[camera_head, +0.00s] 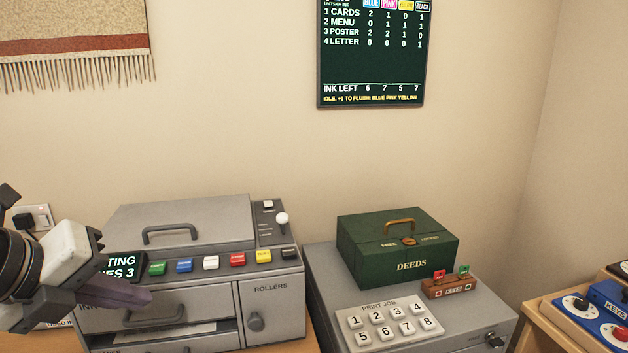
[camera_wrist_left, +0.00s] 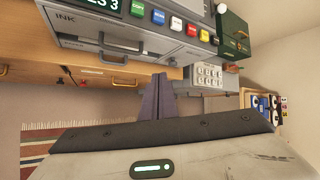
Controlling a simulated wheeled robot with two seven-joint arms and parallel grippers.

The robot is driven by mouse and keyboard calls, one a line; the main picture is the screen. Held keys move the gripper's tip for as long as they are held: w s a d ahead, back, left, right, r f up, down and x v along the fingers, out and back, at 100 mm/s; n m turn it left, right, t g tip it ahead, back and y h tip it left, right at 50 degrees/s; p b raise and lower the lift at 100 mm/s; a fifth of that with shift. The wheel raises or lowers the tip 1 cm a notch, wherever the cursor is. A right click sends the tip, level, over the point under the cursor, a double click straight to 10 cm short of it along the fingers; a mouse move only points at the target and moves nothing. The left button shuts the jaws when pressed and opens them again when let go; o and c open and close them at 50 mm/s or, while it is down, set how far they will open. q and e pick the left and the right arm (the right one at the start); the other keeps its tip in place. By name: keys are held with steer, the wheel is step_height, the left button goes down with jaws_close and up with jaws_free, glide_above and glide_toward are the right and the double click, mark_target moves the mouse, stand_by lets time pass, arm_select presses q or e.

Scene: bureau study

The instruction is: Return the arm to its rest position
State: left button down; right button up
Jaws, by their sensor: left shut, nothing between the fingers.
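My left gripper (camera_head: 146,297) comes in from the left edge of the head view, in front of the left part of the grey printer (camera_head: 190,225). Its purple fingers are together with nothing between them. In the left wrist view its fingers (camera_wrist_left: 158,80) point toward the printer's lower front and the number keypad (camera_wrist_left: 207,75). It appears apart from the printer, though the exact gap is hard to tell. The arm hides part of the printer's display and ink drawer. My right gripper is in neither view.
The printer has a row of coloured buttons (camera_head: 211,262). Right of it, a grey cabinet (camera_head: 470,325) bears a green DEEDS box (camera_head: 395,250), a keypad (camera_head: 390,318) and a key rack (camera_head: 448,287). Another desk (camera_head: 560,330) stands far right. A board (camera_head: 372,70) hangs on the wall.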

arm_select(q)
steer(key=s+d+n+g+h, duration=0.1)
steer(key=s+d+h, duration=0.2)
steer(key=d+h, duration=0.6)
steer(key=s+d+n+h, duration=0.1)
steer(key=s+d+h, duration=0.1)
steer(key=d+h, duration=0.6)
steer(key=w+a+f+n+t+y, duration=0.2)
steer(key=a+f+n+t+y, duration=0.25)
steer(key=f+n+y, duration=0.4)
steer(key=w+a+f+n+t+y, duration=0.3)
steer(key=f+n+t+y, duration=0.25)
steer(key=f+n, duration=0.45)
steer(key=s+f+n+g+y, duration=0.2)
steer(key=s+f+n+g, duration=0.1)
steer(key=s+f, duration=0.6)
steer(key=s+f+n+g+y, duration=0.1)
steer(key=s+f+n+g, duration=0.3)
steer(key=s+f, duration=0.4)
step_height(320, 180, down, 7)
steer(key=shift+s+a+f+g+y, duration=0.15)
steer(key=shift+s+g+y, duration=0.25)
steer(key=shift+g, duration=0.2)
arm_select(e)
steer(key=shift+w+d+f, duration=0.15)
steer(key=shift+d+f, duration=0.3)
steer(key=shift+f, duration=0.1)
